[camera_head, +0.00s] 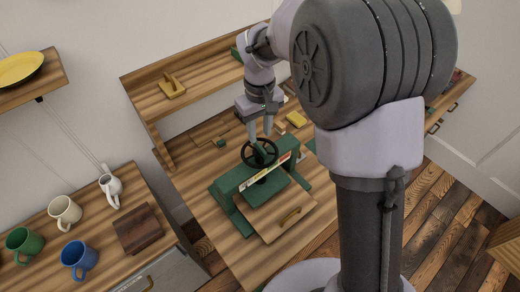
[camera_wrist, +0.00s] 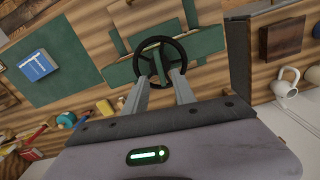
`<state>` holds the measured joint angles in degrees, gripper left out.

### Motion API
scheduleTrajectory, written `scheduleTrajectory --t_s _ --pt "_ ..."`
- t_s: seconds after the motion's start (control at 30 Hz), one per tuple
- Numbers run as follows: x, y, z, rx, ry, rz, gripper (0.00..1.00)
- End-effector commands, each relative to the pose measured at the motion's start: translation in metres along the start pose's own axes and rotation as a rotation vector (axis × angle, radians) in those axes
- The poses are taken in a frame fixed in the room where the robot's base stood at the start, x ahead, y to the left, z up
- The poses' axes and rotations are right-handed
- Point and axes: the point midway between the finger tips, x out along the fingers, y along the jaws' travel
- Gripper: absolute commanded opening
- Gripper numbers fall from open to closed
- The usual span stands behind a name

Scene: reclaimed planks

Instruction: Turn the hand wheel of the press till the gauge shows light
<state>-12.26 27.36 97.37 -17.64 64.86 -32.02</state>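The green press (camera_head: 233,188) stands on the wooden workbench. Its black hand wheel (camera_head: 273,158) sits on top, and it also shows in the wrist view (camera_wrist: 182,52). The gauge (camera_head: 268,177) is a pale strip with yellow and red parts along the press's crossbeam. Its pointer is too small to read. My gripper (camera_head: 260,138) is above the wheel, pointing down. In the wrist view my gripper's two fingers (camera_wrist: 161,80) stand apart, with their tips over the wheel's near part. I cannot tell whether they touch it.
A side counter at left holds a green mug (camera_head: 22,240), a blue mug (camera_head: 78,256), cream mugs and a dark wooden block (camera_head: 138,231). A shelf behind the press carries a yellow-brown object (camera_head: 171,87). A blue box (camera_wrist: 37,65) lies on a green mat beside the press.

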Motion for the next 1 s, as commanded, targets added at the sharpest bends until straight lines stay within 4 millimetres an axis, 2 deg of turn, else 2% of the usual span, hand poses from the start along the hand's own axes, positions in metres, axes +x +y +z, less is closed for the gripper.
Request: scheduleTrajectory --t_s 0.03,0.1,0.3,0.57,0.6,0.77,1.0 --pt "0.017 0.0 0.0 0.0 -0.002 -0.001 0.32" --pt "0.033 0.0 0.001 -0.001 -0.002 -0.001 0.32" --pt "0.056 0.0 0.0 0.0 0.0 -0.001 0.32" --pt "0.058 0.0 0.0 0.0 0.001 0.0 0.32" --pt "0.058 0.0 0.0 0.0 0.001 0.0 0.3" --pt "0.058 0.0 0.0 0.0 0.001 0.0 0.0" --pt "0.057 0.0 0.0 0.002 0.001 0.0 0.0"
